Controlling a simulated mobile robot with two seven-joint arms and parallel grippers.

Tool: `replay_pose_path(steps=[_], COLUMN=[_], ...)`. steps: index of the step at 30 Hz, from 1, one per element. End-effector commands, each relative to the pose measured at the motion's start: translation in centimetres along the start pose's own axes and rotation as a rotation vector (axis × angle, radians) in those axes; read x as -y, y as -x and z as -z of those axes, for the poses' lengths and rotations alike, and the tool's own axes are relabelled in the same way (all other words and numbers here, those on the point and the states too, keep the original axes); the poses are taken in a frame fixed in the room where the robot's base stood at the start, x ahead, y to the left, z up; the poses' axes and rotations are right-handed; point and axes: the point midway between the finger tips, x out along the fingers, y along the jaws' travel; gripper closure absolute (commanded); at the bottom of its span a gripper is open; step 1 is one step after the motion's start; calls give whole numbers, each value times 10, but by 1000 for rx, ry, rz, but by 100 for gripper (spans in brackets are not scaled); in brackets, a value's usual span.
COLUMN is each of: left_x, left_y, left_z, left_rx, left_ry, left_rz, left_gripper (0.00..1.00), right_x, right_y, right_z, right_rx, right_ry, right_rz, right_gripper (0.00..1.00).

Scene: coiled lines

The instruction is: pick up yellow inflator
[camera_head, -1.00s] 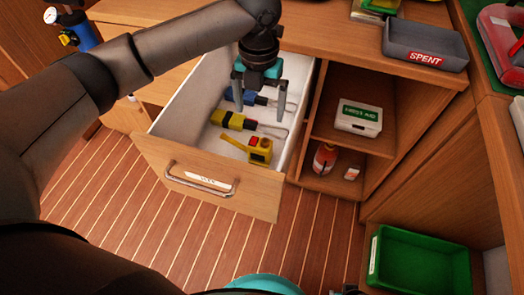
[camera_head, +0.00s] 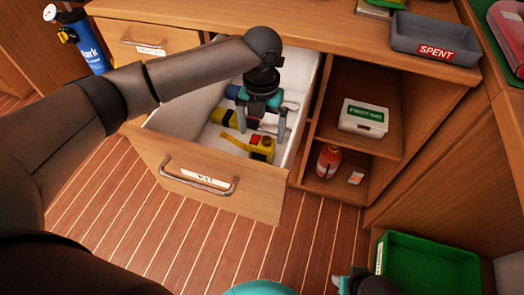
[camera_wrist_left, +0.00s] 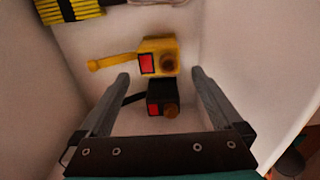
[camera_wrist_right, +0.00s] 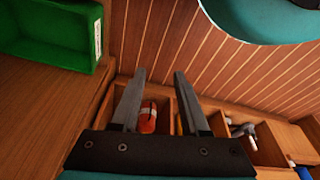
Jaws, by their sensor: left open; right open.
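The yellow inflator (camera_head: 261,148), with a red patch and a handle pointing left, lies in the open drawer (camera_head: 222,192) near its front. In the left wrist view the yellow inflator (camera_wrist_left: 157,57) is just beyond the fingertips. A black inflator-like piece (camera_wrist_left: 160,98) with a red patch shows between the fingers there. My left gripper (camera_head: 262,131) is open and reaches down into the drawer, just behind the yellow inflator in the head view. I cannot tell whether it touches anything. My right gripper (camera_wrist_right: 160,73) is open and empty, away from the drawer.
A yellow-black tool (camera_head: 228,118) lies farther back in the drawer; its walls are close around my left gripper. Right of it are shelves with a first-aid box (camera_head: 362,118) and a red bottle (camera_head: 328,161). A SPENT tray (camera_head: 434,38) stands above; a green bin (camera_head: 428,266) is lower right.

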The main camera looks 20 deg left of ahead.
Motion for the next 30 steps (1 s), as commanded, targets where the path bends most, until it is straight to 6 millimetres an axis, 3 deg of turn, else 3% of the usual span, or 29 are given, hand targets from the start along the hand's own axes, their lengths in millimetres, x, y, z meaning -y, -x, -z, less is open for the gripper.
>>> replay_pose_path(steps=[11, 30], left_x=[0, -1], left_y=[-16, -60], left_z=[-1, -6], left_rx=[0, 1], left_ry=[0, -1], left_rz=[0, 0], left_gripper=[0, 0], right_x=[-1, -3], right_y=[12, 67], right_z=[12, 43], right_rx=[-27, -116], right_ry=[-2, -5], right_rz=[-2, -7], right_gripper=[55, 55])
